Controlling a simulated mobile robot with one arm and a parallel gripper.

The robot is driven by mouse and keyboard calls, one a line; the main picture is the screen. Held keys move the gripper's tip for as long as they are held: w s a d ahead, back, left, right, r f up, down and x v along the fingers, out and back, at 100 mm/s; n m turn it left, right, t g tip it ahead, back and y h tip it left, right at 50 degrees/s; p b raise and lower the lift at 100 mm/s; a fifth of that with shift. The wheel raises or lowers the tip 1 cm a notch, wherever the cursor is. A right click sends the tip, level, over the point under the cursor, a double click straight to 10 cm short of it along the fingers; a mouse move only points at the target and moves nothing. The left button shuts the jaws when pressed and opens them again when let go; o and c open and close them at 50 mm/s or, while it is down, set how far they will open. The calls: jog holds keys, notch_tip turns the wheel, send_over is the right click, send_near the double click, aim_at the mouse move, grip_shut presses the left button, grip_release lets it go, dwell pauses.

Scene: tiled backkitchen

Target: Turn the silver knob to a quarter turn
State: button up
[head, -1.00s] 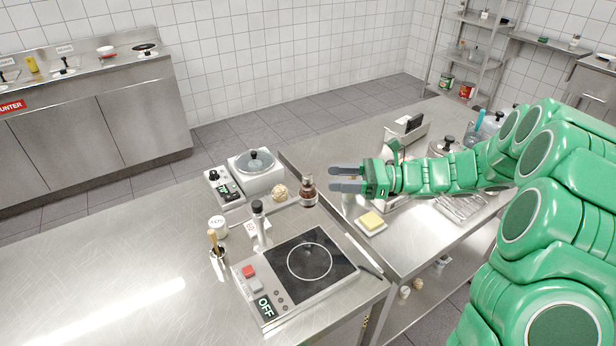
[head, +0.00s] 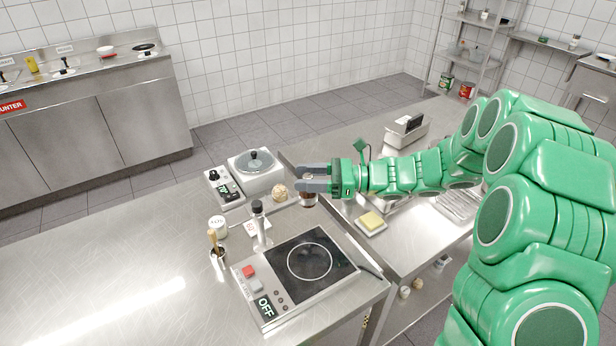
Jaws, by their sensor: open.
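The cooktop (head: 330,284) sits on the near steel counter, with a black glass top and a front panel reading OFF. On its panel is a grey-silver knob (head: 257,285), just below a red knob (head: 249,271). The grey one looks like the silver knob, but it is too small to read its angle. My gripper (head: 299,177) is open and empty, its fingers pointing left. It is well above and behind the knob in the picture, apart from it, and partly covers a brown bottle (head: 308,199).
A pepper mill (head: 259,222) stands behind the cooktop, and a pot with a wooden-handled tool (head: 217,258) stands left of it. A lidded cooker (head: 256,171), a round beige item (head: 280,193) and a butter dish (head: 371,224) are farther back. The counter's left side is clear.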

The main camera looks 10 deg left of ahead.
jog(key=c, duration=0.9)
jog(key=shift+r+m+t, duration=0.1)
jog(key=shift+m+t, duration=0.5)
jog(key=shift+t, duration=0.2)
jog(key=shift+m+t, duration=0.3)
jog(key=shift+t, duration=0.6)
jog(key=shift+m+t+h, duration=0.3)
jog(key=shift+m+t, duration=1.8)
jog(key=shift+t, duration=0.8)
jog(key=o, duration=0.9)
jog(key=shift+d, duration=0.1)
